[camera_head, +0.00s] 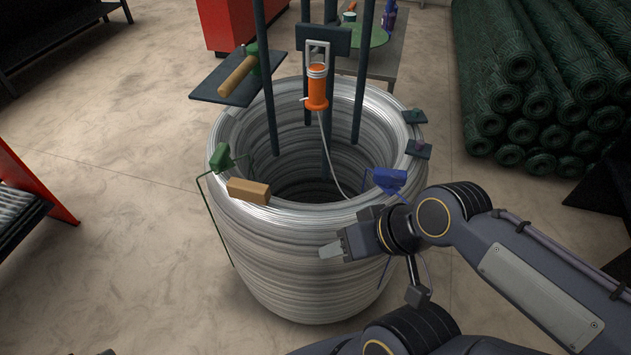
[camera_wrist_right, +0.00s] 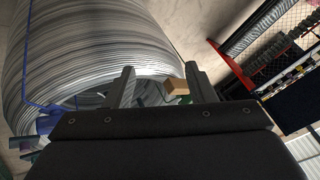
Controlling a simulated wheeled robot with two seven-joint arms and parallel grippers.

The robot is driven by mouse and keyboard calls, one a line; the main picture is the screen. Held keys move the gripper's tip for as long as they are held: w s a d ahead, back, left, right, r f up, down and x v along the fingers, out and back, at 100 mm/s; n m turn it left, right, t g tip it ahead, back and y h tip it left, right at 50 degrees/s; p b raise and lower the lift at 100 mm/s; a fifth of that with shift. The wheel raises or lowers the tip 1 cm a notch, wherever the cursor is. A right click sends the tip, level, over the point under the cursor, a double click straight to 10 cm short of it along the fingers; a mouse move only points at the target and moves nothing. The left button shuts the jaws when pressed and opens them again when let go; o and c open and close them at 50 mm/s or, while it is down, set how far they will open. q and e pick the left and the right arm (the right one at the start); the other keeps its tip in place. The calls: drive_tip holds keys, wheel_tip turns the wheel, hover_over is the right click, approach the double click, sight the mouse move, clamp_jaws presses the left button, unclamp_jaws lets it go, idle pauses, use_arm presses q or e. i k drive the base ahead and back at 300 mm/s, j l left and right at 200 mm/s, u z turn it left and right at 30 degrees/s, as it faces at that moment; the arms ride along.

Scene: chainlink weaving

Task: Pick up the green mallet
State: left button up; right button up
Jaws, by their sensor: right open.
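The green mallet (camera_head: 240,74) has a green head and a wooden handle. It lies on a small dark plate (camera_head: 216,92) at the upper left of the wire coil in the head view. I cannot make it out in the right wrist view. My right gripper (camera_head: 332,250) is at the front right of the coil, well apart from the mallet and on the near side. In the right wrist view it (camera_wrist_right: 161,84) is open, with nothing between its fingers. My left gripper is not in view.
A big wire coil (camera_head: 300,270) stands between my right arm and the mallet, with dark upright posts (camera_head: 364,70) inside. On its rim are a wooden block (camera_head: 248,191), a green tool (camera_head: 221,157) and a blue tool (camera_head: 388,180). An orange tool (camera_head: 317,88) hangs behind.

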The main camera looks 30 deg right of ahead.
sight(251, 64)
drive_tip(key=z, duration=1.75)
drive_tip(key=j+z, duration=0.25)
drive_tip(key=j, duration=0.25)
drive_tip(key=k+j+z, duration=0.2)
drive_tip(key=j, duration=0.25)
drive_tip(key=k+j+z, duration=0.1)
drive_tip(key=j+z, duration=0.15)
drive_tip(key=j, duration=0.2)
drive_tip(key=i+j+z, duration=0.2)
drive_tip(key=j, duration=0.15)
drive_tip(key=j+z, duration=0.2)
drive_tip(key=j, duration=0.15)
drive_tip(key=k+l, duration=0.05)
